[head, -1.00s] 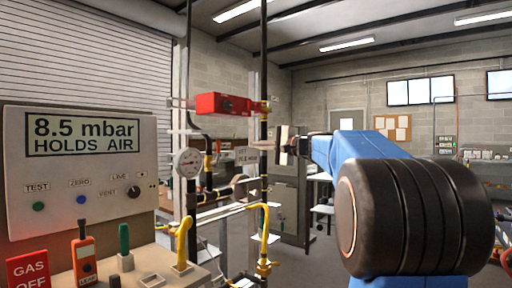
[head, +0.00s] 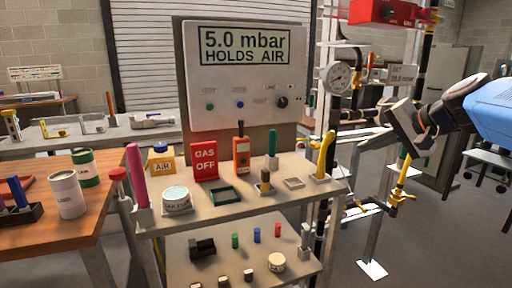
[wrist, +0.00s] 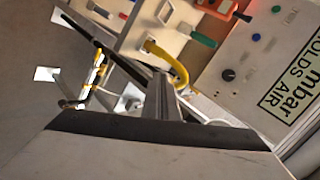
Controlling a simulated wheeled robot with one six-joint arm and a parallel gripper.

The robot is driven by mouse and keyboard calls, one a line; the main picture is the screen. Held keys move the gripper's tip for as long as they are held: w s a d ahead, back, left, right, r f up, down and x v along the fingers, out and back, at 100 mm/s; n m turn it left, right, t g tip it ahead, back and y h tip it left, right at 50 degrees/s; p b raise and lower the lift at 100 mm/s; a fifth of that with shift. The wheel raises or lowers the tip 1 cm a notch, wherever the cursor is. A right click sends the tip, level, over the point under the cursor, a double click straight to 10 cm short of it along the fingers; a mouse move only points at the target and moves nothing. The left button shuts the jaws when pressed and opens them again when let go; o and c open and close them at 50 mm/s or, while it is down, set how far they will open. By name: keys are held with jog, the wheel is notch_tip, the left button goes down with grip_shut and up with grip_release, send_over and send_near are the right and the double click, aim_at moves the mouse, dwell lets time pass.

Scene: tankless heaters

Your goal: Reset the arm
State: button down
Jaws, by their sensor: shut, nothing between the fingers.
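My blue arm (head: 500,105) reaches in from the right edge of the head view. My gripper (head: 397,124) hangs at its end, just right of the cart and in front of the pipe stand. Its fingers are shut and hold nothing. In the wrist view the closed fingers (wrist: 163,100) point up the picture, with the yellow handle (wrist: 168,62) beyond them. The grey test panel (head: 238,75) reads "5.0 mbar HOLDS AIR" and is tilted in the wrist view (wrist: 275,75).
The cart (head: 235,211) holds a red GAS OFF sign (head: 204,161), an orange tester (head: 241,155) and a yellow handle (head: 325,155). A gauge (head: 338,77) and red valve body (head: 385,11) are on the pipe stand. A wooden table (head: 95,215) stands left. Floor at lower right is mostly clear.

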jog(key=s+a+f+n+g+h, duration=0.1)
jog(key=s+f+n+g+h, duration=0.3)
jog(key=s+f, duration=2.1)
jog(key=n+h, duration=0.1)
jog(key=n, duration=0.3)
jog(key=shift+s+g, duration=0.2)
jog(key=shift+g, duration=0.2)
